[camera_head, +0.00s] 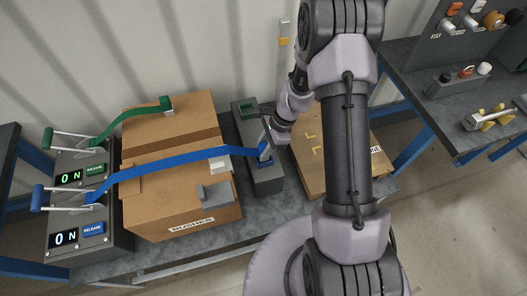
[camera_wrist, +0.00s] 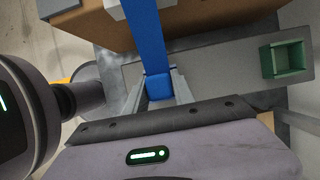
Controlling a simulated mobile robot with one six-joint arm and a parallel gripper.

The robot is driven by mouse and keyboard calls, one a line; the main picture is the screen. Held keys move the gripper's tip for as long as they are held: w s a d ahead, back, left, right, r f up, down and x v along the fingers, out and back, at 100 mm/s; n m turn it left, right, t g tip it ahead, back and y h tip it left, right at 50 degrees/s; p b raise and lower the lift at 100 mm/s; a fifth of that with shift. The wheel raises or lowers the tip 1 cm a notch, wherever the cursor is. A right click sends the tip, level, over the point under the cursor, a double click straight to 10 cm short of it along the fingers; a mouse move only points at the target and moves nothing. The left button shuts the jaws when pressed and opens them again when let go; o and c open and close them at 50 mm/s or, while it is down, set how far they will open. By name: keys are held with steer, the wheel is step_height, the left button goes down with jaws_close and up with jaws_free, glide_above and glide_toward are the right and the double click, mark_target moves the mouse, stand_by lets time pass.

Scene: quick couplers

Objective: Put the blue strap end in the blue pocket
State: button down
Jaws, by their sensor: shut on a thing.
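The blue strap (camera_head: 175,158) runs from the blue-handled unit at the left across the boxes to the dark grey block. It also shows in the wrist view (camera_wrist: 148,38). My gripper (camera_head: 265,148) is shut on the blue strap end (camera_wrist: 158,88), which sits between the two fingers in the wrist view (camera_wrist: 160,86). The blue pocket (camera_head: 265,163) is on the near part of the block, right at the gripper tips. The strap end is over or at this pocket; I cannot tell whether it is inside. In the wrist view the pocket is not clearly distinguishable from the strap end.
The green pocket (camera_head: 248,110) is on the same block (camera_head: 266,184) and looks empty in the wrist view (camera_wrist: 283,60). The green strap (camera_head: 130,118) ends on the rear box (camera_head: 195,125). Cardboard boxes flank the block. A side table (camera_head: 440,110) holds tools at right.

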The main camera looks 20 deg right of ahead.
steer(key=shift+f, duration=0.7)
steer(key=shift+r, duration=0.15)
steer(key=c, duration=1.1)
jaws_free()
steer(key=shift+o, duration=0.2)
